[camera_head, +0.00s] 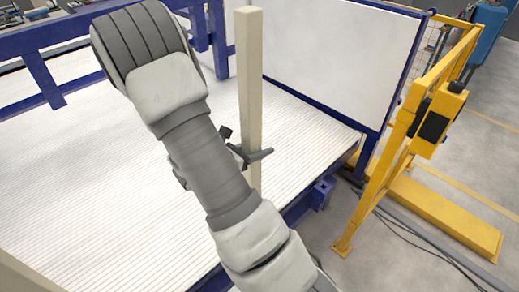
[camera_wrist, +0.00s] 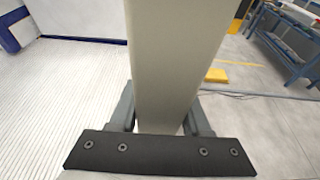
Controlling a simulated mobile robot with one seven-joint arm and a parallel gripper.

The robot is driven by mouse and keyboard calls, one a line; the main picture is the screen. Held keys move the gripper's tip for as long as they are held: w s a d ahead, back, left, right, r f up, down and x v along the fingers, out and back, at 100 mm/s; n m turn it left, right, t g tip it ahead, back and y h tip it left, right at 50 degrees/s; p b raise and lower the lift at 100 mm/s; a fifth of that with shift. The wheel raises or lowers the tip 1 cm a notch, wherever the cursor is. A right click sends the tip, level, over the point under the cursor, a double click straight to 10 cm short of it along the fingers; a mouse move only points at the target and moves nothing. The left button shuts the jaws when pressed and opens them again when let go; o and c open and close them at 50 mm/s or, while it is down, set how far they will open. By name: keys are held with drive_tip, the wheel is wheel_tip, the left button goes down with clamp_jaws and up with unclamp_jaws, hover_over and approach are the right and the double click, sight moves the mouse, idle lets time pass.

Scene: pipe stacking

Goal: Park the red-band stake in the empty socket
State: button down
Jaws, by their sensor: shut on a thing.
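A tall beige square stake (camera_head: 249,75) stands upright in the head view, beyond my arm. My gripper (camera_head: 246,156) is shut on it low on its visible length, partly hidden by my forearm. In the wrist view the same stake (camera_wrist: 172,60) fills the middle, between the two fingers of my gripper (camera_wrist: 162,118). No red band shows on the visible part of the stake. Its lower end is hidden, and I cannot tell whether it touches anything below. No empty socket can be made out in either view.
A white ribbed platform (camera_head: 90,190) with a blue frame (camera_head: 345,160) lies under and left of my arm. A white panel (camera_head: 340,50) stands behind. A second beige post (camera_head: 22,278) shows at the lower left corner. A yellow barrier (camera_head: 385,150) stands at the right.

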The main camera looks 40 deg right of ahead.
sight(259, 133)
wheel_tip(259, 133, up, 4)
drive_tip(key=shift+f+p, duration=0.25)
drive_tip(key=shift+p, duration=0.65)
drive_tip(key=shift+r, duration=0.95)
drive_tip(key=shift+w, duration=0.1)
